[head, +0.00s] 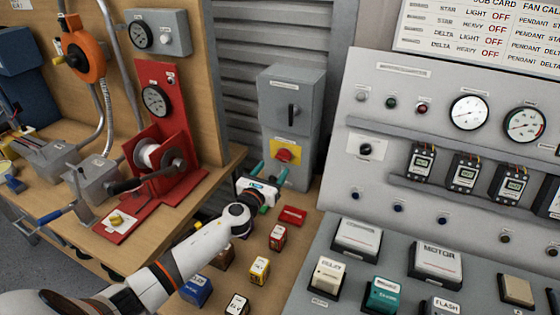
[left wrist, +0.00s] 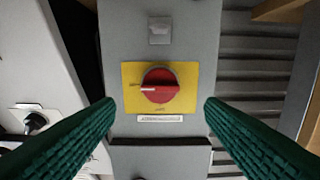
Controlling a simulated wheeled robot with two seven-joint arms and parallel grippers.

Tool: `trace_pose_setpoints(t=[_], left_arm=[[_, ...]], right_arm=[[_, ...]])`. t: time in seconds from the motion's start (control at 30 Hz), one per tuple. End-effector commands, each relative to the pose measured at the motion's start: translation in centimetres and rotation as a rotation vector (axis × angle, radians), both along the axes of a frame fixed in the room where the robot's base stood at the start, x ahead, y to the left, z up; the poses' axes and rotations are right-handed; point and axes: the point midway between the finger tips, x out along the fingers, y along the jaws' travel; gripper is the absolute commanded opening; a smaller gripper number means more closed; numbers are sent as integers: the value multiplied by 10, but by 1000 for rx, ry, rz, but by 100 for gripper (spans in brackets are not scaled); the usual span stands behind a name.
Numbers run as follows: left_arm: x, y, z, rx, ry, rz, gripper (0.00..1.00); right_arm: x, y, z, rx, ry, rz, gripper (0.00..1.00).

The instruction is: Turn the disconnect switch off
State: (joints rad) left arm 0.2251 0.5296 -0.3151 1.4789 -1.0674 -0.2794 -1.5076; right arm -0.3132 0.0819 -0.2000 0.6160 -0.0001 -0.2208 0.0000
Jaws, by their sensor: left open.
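The disconnect switch is a red rotary knob (head: 284,155) on a yellow plate (head: 283,149), on the front of a grey box (head: 290,110). In the left wrist view the knob (left wrist: 160,86) is centred, and its white pointer line lies level, pointing left. My left gripper (head: 268,176) is just in front of and below the knob. Its green fingers are spread wide on both sides of the plate in the left wrist view (left wrist: 160,110), and nothing is between them. They do not appear to touch the knob. My right gripper is not in view.
A sloped grey control panel (head: 400,140) with gauges and switches stands at right. A red winder stand (head: 160,120) is on the wooden bench at left. Grey slats (head: 240,60) are behind the box.

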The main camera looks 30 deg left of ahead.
Motion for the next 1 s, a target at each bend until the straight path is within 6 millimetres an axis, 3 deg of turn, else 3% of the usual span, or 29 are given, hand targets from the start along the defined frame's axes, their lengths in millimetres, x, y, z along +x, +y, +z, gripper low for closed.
trace_pose_setpoints(t=[0.1,0.3,0.73,0.77,1.0], left_arm=[[24,1,0,-4,-2,2,64],[50,3,-1,-4,0,1,64],[59,3,0,-3,0,0,64],[59,3,0,-3,0,0,62],[59,3,0,-4,1,0,23]], right_arm=[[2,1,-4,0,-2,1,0],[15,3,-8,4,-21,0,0],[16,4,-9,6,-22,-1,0],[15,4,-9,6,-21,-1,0],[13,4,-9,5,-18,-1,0]])
